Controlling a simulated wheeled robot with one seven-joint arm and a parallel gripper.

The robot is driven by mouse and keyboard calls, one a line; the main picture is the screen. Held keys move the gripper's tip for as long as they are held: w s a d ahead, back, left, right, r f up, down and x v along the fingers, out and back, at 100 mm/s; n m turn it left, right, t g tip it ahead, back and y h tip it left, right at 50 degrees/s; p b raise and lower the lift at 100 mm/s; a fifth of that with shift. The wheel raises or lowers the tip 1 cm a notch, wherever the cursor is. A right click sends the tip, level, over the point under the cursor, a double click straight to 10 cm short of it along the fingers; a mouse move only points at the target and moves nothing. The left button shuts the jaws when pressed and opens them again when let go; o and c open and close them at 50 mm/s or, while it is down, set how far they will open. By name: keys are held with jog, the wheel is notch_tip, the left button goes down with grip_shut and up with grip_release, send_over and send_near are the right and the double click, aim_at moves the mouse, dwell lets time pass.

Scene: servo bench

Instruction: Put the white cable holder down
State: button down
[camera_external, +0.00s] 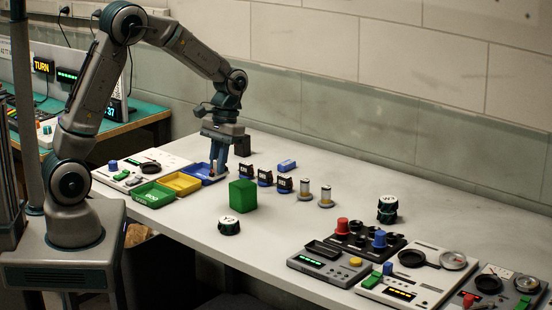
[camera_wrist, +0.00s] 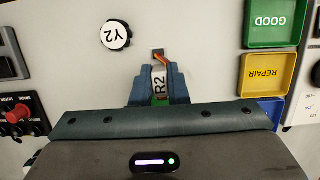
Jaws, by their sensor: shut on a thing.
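My gripper (camera_external: 215,164) points down near the right end of the blue tray (camera_external: 222,175) in the external view. In the wrist view its blue-grey fingers are shut on a small white piece marked R2 (camera_wrist: 159,85). An orange-brown cable with a dark plug (camera_wrist: 158,55) comes off that piece. Some green shows under it between the fingers. I cannot tell if the piece touches the bench. Two pale spool-like pieces (camera_external: 305,190) stand to the right on the bench.
Green (camera_external: 153,194) and yellow (camera_external: 182,183) trays adjoin the blue one. A green block (camera_external: 242,196), several black units (camera_external: 265,178) and a blue block (camera_external: 287,165) stand close by to the right. Puck Y2 (camera_wrist: 117,35) lies apart.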

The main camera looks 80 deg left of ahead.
jog(key=a+f+p, duration=0.1)
jog(key=a+f, duration=0.1)
jog(key=a, duration=0.1)
jog(key=s+a+f+p, duration=0.1)
jog(key=a+f, duration=0.1)
jog(key=a, duration=0.2)
jog(key=a+f+p, duration=0.1)
jog(key=a+f, duration=0.1)
jog(key=a, duration=0.2)
jog(key=shift+s+a+f, duration=0.2)
jog(key=shift+f, duration=0.2)
jog(key=shift+f+p, duration=0.65)
jog(key=shift+f, duration=1.45)
jog(key=shift+f, duration=0.15)
jog(key=c, duration=1.4)
grip_release()
jog(key=b+v, duration=0.2)
jog(key=v, duration=1)
jog(key=shift+r, duration=0.25)
